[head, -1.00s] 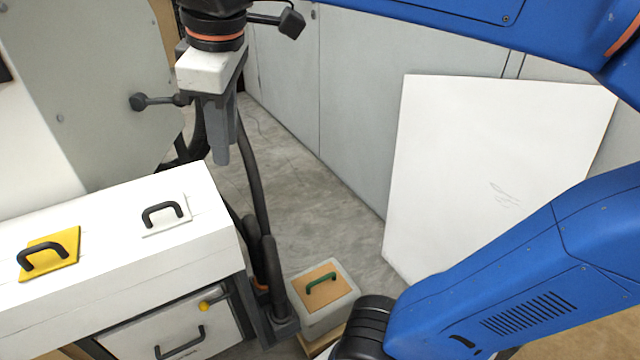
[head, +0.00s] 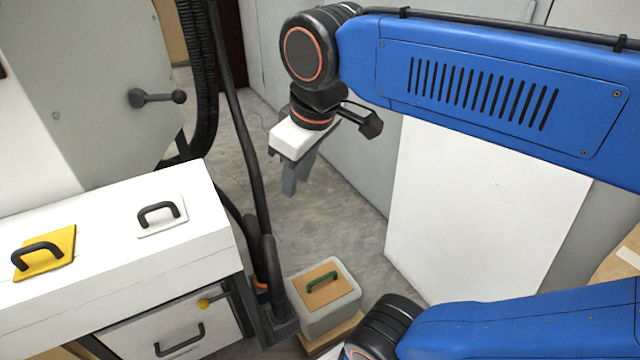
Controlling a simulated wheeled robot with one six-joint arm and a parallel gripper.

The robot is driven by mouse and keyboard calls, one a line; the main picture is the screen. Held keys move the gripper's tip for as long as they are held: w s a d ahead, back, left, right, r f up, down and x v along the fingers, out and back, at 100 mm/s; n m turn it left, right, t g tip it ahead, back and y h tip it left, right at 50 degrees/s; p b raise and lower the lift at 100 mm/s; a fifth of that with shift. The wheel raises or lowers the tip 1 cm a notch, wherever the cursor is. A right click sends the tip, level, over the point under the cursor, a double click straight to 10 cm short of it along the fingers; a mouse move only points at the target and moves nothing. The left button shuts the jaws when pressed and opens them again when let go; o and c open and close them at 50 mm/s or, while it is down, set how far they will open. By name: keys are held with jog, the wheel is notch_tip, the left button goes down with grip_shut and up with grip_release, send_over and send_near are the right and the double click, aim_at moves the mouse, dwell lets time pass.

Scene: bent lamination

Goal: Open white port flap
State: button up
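The white port flap (head: 163,217) is a small white square with a black arched handle (head: 158,211). It lies flat and closed on top of the white bench-like housing (head: 120,268) at the left. My gripper (head: 297,178) has a white body and grey fingers pointing down. It hangs over the floor, to the right of the flap and well apart from it. No object shows between the fingers, but their gap is not clear from this angle.
A yellow flap (head: 45,253) with a black handle lies left of the white one. Black hoses (head: 240,130) rise behind the housing.

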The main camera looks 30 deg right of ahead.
jog(key=shift+m, duration=0.8)
jog(key=shift+s+d+f, duration=0.25)
jog(key=shift+d+f, duration=0.45)
jog(key=shift+f, duration=0.1)
jog(key=shift+s+d+f, duration=0.25)
jog(key=shift+d+f, duration=0.45)
jog(key=shift+f, duration=0.1)
